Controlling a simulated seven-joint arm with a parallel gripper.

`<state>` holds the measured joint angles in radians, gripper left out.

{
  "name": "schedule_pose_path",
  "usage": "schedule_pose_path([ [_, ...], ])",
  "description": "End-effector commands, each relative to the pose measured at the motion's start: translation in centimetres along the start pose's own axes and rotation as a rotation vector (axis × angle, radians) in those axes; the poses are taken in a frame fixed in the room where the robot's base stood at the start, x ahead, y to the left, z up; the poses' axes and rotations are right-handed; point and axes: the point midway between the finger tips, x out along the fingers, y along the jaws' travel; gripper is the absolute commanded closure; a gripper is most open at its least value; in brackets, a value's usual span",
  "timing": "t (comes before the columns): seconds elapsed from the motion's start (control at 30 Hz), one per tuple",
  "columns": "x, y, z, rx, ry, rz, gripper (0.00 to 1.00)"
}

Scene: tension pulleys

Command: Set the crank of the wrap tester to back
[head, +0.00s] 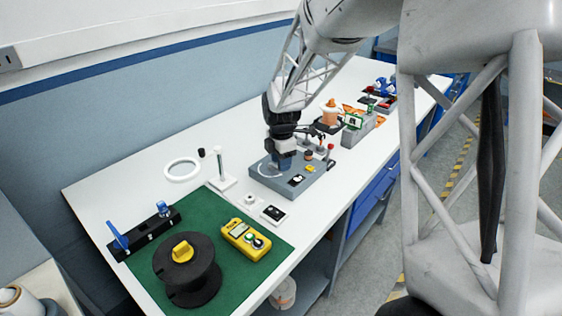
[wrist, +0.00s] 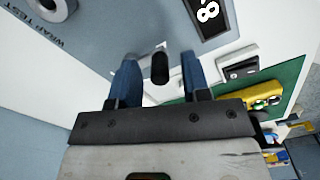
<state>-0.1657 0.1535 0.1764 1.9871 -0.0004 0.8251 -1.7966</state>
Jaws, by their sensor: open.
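The wrap tester (head: 268,177) is a grey box on the white bench in the head view. Its grey top (wrist: 110,25), lettered WRAP TEST, fills much of the upper wrist view. My gripper (head: 284,164) points down over the tester's back part. In the wrist view my gripper (wrist: 158,62) is open, its two blue fingers apart. A black knob (wrist: 160,70), which looks like the crank's handle, shows between the fingers, with a gap on each side. I cannot tell how deep the fingers reach around it. The rest of the crank is mostly hidden.
A green mat (head: 222,268) with a black spool (head: 186,278) and a yellow meter (head: 245,240) lies at the near left. A white post stand (head: 222,180) stands close left of the tester. Other devices crowd the right.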

Motion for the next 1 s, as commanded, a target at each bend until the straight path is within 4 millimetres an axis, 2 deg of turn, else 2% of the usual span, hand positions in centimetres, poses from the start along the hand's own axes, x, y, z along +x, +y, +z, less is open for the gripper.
schedule_pose_path([
  [0.37,0.45,0.00,0.00,0.000,0.000,0.001,0.57],
  [0.47,0.44,0.00,0.00,0.000,0.000,0.001,0.69],
  [0.67,0.43,0.00,0.00,0.000,0.000,0.001,1.00],
  [1.0,0.41,-0.04,-0.10,0.022,0.000,0.001,1.00],
])
